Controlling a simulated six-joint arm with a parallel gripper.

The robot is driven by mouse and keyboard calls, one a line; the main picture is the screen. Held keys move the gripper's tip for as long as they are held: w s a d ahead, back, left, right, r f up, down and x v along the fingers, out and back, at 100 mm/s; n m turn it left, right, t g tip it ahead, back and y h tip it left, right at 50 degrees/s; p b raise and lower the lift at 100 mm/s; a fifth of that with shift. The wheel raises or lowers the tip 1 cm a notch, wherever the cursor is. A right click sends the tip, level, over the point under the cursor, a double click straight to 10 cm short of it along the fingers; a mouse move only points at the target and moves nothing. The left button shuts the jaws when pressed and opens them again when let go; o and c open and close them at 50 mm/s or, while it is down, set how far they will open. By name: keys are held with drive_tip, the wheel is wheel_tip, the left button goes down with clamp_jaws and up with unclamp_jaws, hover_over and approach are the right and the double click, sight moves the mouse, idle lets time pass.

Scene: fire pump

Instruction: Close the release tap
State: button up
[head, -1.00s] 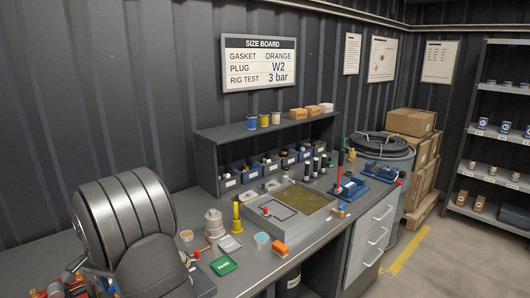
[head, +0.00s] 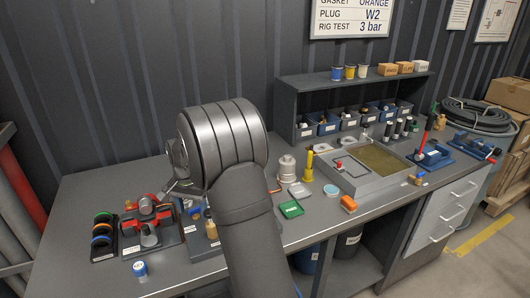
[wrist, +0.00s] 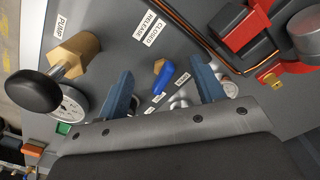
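The release tap (wrist: 163,80) shows in the wrist view as a blue lever on a brass fitting, on a grey panel. Labels reading "RELEASE" and "CLOSED" lie just above it; smaller labels below are hard to read. The lever slants up and down the picture, its blue end mostly away from the "CLOSED" label. My gripper (wrist: 160,70) is open, with one blue finger on each side of the lever and gaps on both sides. Nothing is held. In the head view my arm hides much of the rig, and I cannot make out the tap.
In the wrist view a black knob (wrist: 33,92) on brass stands left by the "PUMP" label, over a gauge (wrist: 70,108). A red and black part (wrist: 255,35) and copper pipe are at right. A blue-capped jar (head: 140,270) stands at the bench's front left.

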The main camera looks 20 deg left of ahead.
drive_tip(key=s+d+r+n+t+y, duration=0.1)
drive_tip(key=d+r+n+y, duration=0.15)
drive_tip(key=r+n, duration=0.4)
drive_tip(key=s+d+r+n+t+y, duration=0.1)
drive_tip(key=s+d+r+n, duration=0.2)
drive_tip(key=r, duration=0.6)
drive_tip(key=shift+n+y, duration=0.25)
drive_tip(key=x, duration=0.5)
drive_tip(key=w+x, duration=0.1)
drive_tip(key=x, duration=0.5)
drive_tip(key=w+x, duration=0.1)
drive_tip(key=x, duration=0.5)
drive_tip(key=shift+d+r, duration=0.1)
drive_tip(key=shift+d, duration=0.2)
drive_tip(key=c, duration=1)
drive_tip(key=shift+m+t+h, duration=0.4)
drive_tip(key=shift+m+t, duration=0.2)
drive_tip(key=shift+m, duration=0.6)
